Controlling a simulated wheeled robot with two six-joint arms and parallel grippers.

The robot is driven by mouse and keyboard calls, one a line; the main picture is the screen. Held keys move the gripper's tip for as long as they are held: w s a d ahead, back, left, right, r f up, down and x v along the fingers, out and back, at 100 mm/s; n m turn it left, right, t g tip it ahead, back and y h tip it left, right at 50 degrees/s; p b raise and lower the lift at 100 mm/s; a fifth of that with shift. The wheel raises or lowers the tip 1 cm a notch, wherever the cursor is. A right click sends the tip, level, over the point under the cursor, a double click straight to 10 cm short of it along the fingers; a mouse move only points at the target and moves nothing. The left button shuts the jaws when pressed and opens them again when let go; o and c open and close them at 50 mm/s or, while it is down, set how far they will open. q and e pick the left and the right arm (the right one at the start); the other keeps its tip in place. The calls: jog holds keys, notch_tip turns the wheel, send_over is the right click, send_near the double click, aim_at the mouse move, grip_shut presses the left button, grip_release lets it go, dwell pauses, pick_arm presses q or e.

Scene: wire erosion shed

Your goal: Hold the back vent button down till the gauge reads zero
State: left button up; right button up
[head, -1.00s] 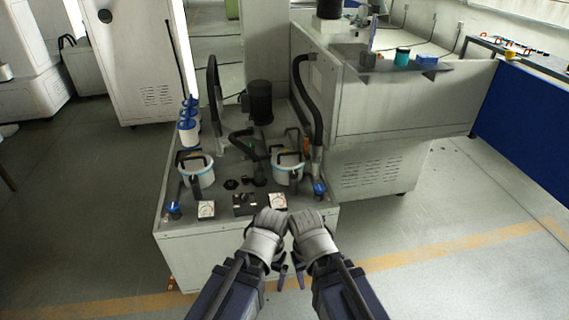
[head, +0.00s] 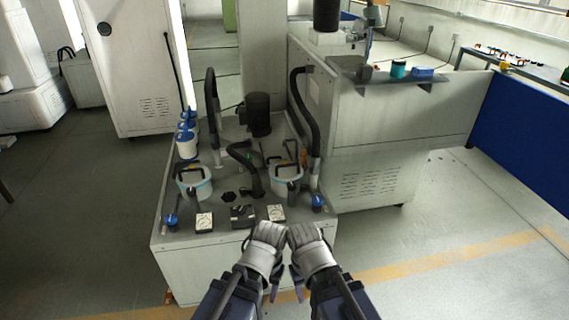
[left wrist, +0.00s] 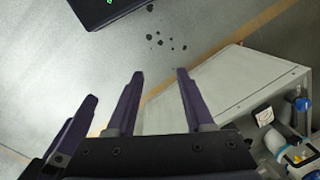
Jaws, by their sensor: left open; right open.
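The cabinet top (head: 225,170) carries two white canisters with blue rims, a left one (head: 194,188) and a right one (head: 287,188). In front are two small white square dial faces, a left one (head: 204,222) and a right one (head: 276,213), too small to read. A dark block (head: 242,215) sits between them. I cannot tell which part is the back vent button. In the left wrist view, left fingers (left wrist: 160,75) point over floor.
Blue-knobbed fittings stand at the left (head: 171,220) and right (head: 318,202) front corners. Black hoses (head: 312,110) and a dark motor (head: 258,115) rise behind the canisters. A large machine (head: 390,120) stands at the right. Floor at the left is clear.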

pick_arm(q)
grip_shut()
dwell(1.2)
